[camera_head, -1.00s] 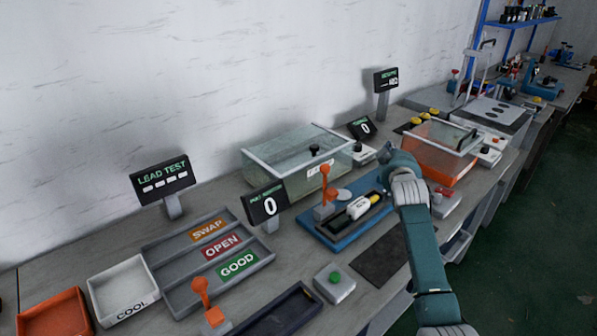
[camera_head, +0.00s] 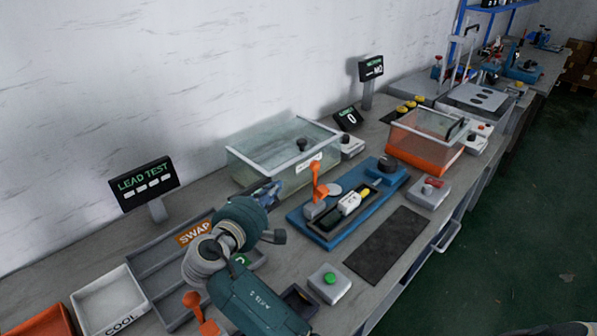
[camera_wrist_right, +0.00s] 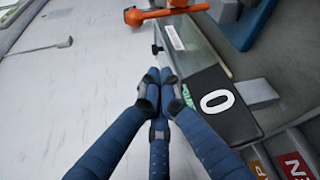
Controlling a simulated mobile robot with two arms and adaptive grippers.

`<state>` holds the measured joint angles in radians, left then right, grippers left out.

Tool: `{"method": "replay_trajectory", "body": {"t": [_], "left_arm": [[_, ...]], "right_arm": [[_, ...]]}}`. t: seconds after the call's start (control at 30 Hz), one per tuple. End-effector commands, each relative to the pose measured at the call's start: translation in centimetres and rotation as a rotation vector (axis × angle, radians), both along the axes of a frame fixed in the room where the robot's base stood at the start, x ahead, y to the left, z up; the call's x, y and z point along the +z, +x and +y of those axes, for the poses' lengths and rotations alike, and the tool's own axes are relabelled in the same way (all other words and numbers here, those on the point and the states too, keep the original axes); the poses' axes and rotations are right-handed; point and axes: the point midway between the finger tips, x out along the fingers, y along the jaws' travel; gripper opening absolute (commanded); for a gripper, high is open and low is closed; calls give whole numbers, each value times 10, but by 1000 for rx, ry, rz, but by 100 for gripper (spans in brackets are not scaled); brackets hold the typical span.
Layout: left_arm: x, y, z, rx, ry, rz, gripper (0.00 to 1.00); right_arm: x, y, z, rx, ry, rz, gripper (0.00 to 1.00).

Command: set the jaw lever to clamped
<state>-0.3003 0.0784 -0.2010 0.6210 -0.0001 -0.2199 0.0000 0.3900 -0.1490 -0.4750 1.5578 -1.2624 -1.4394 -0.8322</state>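One upright orange lever (camera_head: 316,185) stands on a blue fixture (camera_head: 372,204) with a white labelled part (camera_head: 349,203) lying in its dark bed. A second orange lever (camera_head: 194,303) is at the lower left, partly behind my right arm. No label shows which is the jaw lever. My right gripper (camera_head: 268,193) is left of the blue fixture, apart from its lever and near the clear tank. In the right wrist view its blue fingers (camera_wrist_right: 158,88) are together with nothing visible between them; an orange lever (camera_wrist_right: 165,13) lies beyond at the top. My left gripper is out of view.
The clear tank (camera_head: 245,166) stands behind the gripper. A "0" display (camera_wrist_right: 217,103) is close to the fingers in the wrist view. A green button box (camera_head: 329,284) and dark mat (camera_head: 388,246) lie in front. Sorting trays (camera_head: 150,262) are left, partly covered by my arm.

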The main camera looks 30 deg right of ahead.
Motion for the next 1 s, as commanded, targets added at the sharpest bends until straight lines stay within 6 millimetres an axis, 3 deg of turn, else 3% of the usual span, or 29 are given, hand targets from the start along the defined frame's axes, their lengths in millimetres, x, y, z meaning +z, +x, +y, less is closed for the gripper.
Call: {"method": "replay_trajectory", "body": {"t": [0.27, 0.7, 1.0], "left_arm": [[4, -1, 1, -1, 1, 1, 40], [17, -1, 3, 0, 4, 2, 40], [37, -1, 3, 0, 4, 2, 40]], "right_arm": [[-2, 12, -14, -1, -1, -1, 0], [-17, 69, -76, -1, -1, 1, 0], [-2, 38, -88, 0, 2, 0, 0]]}}
